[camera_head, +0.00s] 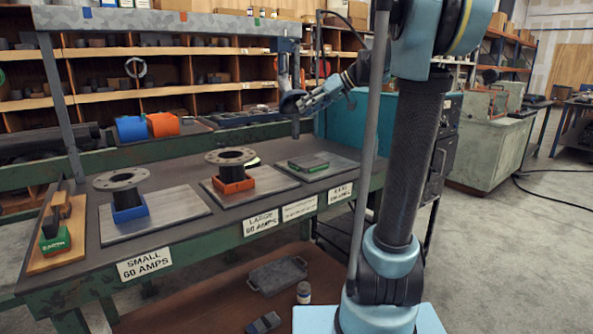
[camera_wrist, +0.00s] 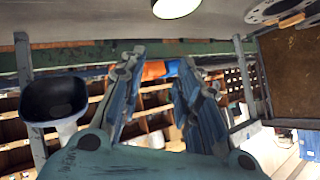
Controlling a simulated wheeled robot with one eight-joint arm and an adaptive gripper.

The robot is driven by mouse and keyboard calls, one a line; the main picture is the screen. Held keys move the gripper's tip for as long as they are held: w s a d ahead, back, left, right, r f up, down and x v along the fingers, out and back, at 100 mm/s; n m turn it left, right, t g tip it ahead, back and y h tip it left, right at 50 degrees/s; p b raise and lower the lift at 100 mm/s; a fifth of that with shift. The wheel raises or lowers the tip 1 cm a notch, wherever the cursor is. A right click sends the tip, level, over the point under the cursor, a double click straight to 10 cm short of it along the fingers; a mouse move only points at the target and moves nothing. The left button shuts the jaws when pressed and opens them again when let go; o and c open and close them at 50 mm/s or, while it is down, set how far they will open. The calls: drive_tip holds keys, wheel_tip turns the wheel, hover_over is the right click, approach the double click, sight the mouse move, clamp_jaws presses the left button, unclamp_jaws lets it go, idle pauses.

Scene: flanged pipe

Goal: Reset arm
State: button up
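My gripper (camera_head: 318,97) is raised above the back right of the workbench in the head view. Its two fingers stand apart in the wrist view (camera_wrist: 160,60), with nothing between them, so it is open and empty. One black flanged pipe (camera_head: 125,190) stands upright on a blue block at the "small 60 amps" plate. Another black flanged pipe (camera_head: 231,166) stands upright on an orange block at the "large 80 amps" plate. Both are left of my gripper and apart from it.
The green workbench (camera_head: 100,285) carries metal plates and, at the left, a wooden board (camera_head: 58,258) with a green-based item. A third plate (camera_head: 333,169) holds a low green-edged block. A metal post and overhead frame (camera_head: 170,23) rise behind.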

drive_tip(key=s+d+f+m+h, duration=0.3)
drive_tip(key=s+d+f, duration=0.2)
drive_tip(key=s+f, duration=0.6)
drive_tip(key=s+d+f+m+g+h, duration=0.1)
drive_tip(key=s+d+f+h, duration=0.3)
drive_tip(key=s+f, duration=0.7)
drive_tip(key=s+d+f+m+h, duration=0.3)
drive_tip(key=s+d+f+m, duration=0.1)
drive_tip(key=s+f, duration=0.7)
drive_tip(key=shift+s+d+f+m+h, duration=0.15)
drive_tip(key=shift+s+d+m+h, duration=0.15)
drive_tip(key=shift+s+d, duration=0.6)
drive_tip(key=shift+a, duration=0.1)
drive_tip(key=shift+w+f, duration=0.2)
drive_tip(key=shift+w, duration=0.15)
